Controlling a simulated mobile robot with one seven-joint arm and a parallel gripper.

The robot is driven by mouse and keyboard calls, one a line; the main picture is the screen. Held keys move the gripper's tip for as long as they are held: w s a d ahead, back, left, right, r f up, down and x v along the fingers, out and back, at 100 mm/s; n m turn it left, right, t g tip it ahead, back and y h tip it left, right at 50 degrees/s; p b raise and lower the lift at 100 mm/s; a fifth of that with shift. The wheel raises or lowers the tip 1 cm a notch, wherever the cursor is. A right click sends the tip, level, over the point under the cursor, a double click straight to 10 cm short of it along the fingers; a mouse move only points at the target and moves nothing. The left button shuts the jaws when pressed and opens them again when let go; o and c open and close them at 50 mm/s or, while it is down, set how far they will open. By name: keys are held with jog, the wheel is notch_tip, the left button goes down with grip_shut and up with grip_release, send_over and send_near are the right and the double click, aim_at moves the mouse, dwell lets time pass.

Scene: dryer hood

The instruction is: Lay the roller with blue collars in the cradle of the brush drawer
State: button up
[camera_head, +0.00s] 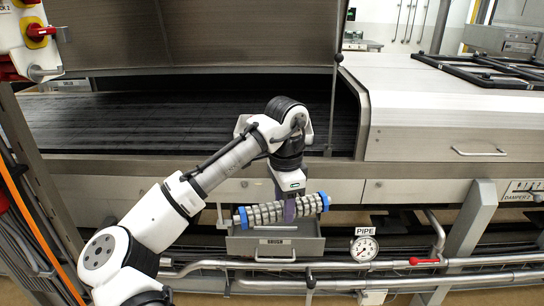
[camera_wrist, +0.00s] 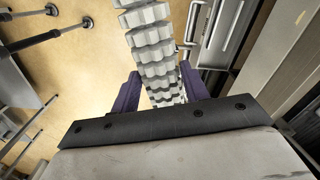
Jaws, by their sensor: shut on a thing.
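The roller with blue collars (camera_head: 265,213) is a pale, knobbly cylinder with a blue collar near each end. My gripper (camera_head: 290,210) is shut on it near its middle and holds it roughly level, its right end slightly higher in the head view. The brush drawer (camera_head: 275,245) is a grey open tray with a front handle and a label. The roller is above or over the drawer's top in that view; whether it touches cannot be told. The cradle is hidden behind the roller. In the wrist view the roller (camera_wrist: 150,40) runs between the fingers (camera_wrist: 160,88); its collars do not show.
The dryer's front panel (camera_head: 415,192) is behind the drawer. A pipe with a gauge (camera_head: 364,249) and a red-handled valve (camera_head: 424,262) runs low at the right. A grey support leg (camera_head: 470,230) stands further right. The raised hood (camera_head: 200,30) is above the dark belt.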

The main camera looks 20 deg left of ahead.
jog(key=s+d+f+n, duration=0.1)
jog(key=d+f+n, duration=0.2)
jog(key=f, duration=1.2)
jog(key=s+d+f+n, duration=0.1)
jog(key=d+f+n, duration=0.3)
jog(key=f, duration=1.2)
jog(key=s+d+f+n, duration=0.1)
jog(key=d+f+n, duration=0.3)
jog(key=f, duration=1.2)
jog(key=d, duration=0.2)
jog(key=shift+s+d+f, duration=0.2)
jog(key=shift+s+d, duration=0.05)
jog(key=shift+d, duration=0.1)
